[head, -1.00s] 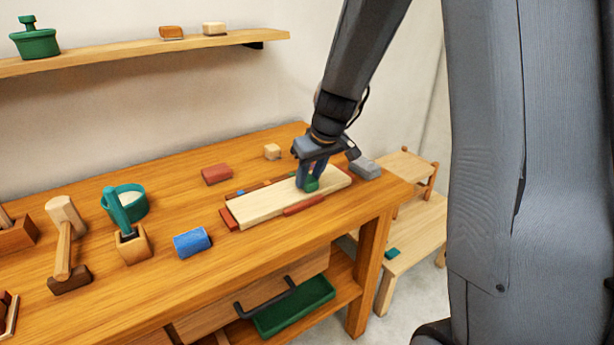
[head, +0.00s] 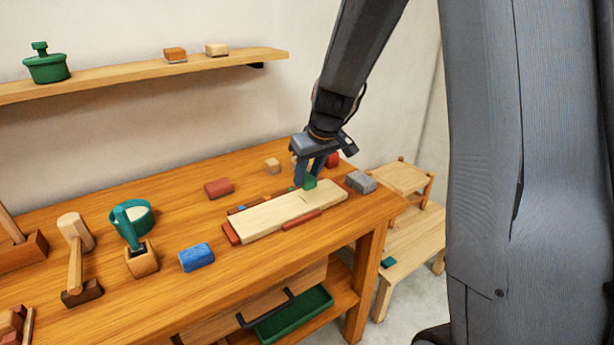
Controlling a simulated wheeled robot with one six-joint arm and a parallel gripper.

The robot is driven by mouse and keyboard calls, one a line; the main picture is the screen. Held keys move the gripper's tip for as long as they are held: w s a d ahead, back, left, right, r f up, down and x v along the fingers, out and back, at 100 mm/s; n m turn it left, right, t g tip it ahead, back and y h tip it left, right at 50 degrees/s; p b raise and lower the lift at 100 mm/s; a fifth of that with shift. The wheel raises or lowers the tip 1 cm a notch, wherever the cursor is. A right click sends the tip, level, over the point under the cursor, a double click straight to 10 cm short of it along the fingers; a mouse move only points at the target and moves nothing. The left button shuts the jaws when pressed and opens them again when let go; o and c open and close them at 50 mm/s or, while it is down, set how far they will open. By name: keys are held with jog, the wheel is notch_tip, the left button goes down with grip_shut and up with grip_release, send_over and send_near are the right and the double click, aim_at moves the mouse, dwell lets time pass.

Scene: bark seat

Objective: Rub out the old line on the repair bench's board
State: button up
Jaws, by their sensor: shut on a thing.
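The pale board (head: 262,219) lies on the repair bench (head: 165,265), held between reddish strips at its sides. A short dark line (head: 303,194) shows on the board's right half. My gripper (head: 308,176) is shut on a small green block (head: 310,182). The block is at the board's far edge, just behind the line. I cannot tell whether it touches the board.
A grey block (head: 361,181) is right of the board and a dark red block (head: 218,188) behind it. A shelf (head: 120,80) hangs above.

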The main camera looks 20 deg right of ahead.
jog(key=shift+f, duration=0.15)
dwell(0.3)
jog(key=b, duration=0.5)
send_over(307, 204)
jog(key=shift+f, duration=2.25)
jog(key=shift+f+b, duration=0.3)
jog(key=shift+f, duration=0.25)
jog(key=shift+w, duration=0.2)
